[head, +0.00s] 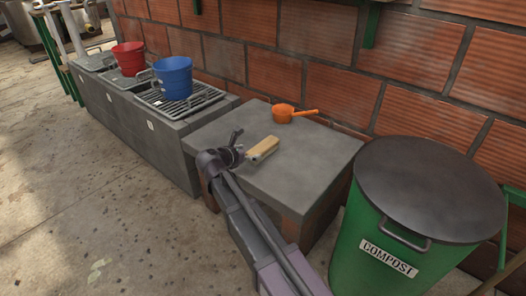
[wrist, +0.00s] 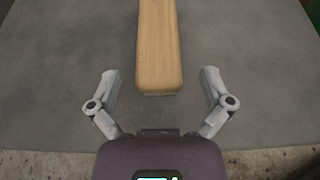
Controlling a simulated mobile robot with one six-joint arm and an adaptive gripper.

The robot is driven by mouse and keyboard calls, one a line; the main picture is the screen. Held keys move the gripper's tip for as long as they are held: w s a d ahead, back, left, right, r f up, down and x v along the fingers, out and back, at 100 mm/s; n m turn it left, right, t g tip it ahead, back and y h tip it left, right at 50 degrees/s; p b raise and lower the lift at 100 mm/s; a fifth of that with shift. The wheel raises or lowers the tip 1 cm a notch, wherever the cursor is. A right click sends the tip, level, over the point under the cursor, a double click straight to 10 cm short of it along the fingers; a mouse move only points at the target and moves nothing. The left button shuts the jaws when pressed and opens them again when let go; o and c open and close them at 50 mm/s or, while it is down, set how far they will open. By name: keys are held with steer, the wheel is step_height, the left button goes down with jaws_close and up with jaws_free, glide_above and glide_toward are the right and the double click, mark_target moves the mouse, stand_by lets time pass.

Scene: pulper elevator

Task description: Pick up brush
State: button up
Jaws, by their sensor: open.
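The brush (head: 263,148) lies on the grey concrete block (head: 300,173); its tan wooden body shows. In the wrist view the brush (wrist: 160,45) is a long wooden block running away from me, its far end cut off by the top edge. My gripper (wrist: 162,85) is open and empty, with one finger on each side of the brush's line. The near end of the brush lies between or just beyond the fingertips. In the head view my gripper (head: 237,143) is just left of the brush, above the block. Any bristles are hidden.
An orange scoop (head: 283,113) lies behind the brush near the brick wall (head: 330,60). A green compost bin (head: 375,240) with a dark lid stands at the right. A blue bucket (head: 174,78) and a red bucket (head: 129,58) stand on grated blocks at the left.

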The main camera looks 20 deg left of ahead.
mark_target(257, 150)
steer(key=shift+f+b+x, duration=0.1)
steer(key=shift+b+x, duration=0.4)
steer(key=shift+x, duration=0.6)
steer(key=shift+f+b+x, duration=0.15)
steer(key=shift+b+x, duration=0.35)
steer(key=shift+x, duration=0.65)
steer(key=shift+w, duration=0.35)
steer(key=c, duration=1.1)
